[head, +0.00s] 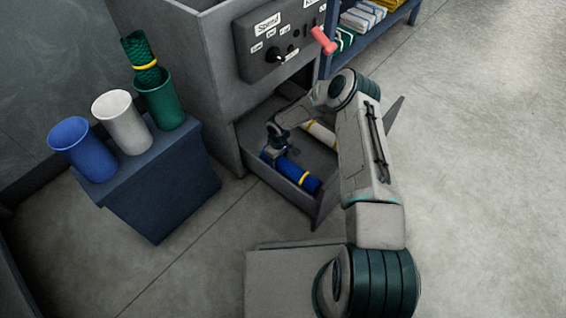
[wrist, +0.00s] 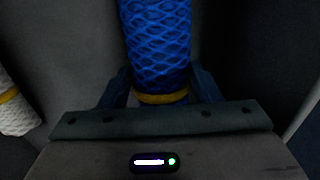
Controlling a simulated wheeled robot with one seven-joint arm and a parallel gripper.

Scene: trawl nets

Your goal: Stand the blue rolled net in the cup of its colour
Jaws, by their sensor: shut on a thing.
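My gripper (head: 273,153) is at the net's far end in the drawer. In the wrist view the gripper (wrist: 162,98) is shut on the blue net (wrist: 157,45), its fingers on either side near a yellow band. The blue cup (head: 80,150) stands empty at the left end of a dark blue stand, its open mouth upward. The gripper is well to the right of the cup.
A white cup (head: 122,122) and a green cup (head: 159,99) holding a green net (head: 141,58) stand beside the blue cup on the stand (head: 165,195). A white net (head: 320,134) lies in the drawer (head: 278,187). A control panel (head: 280,40) is above the drawer.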

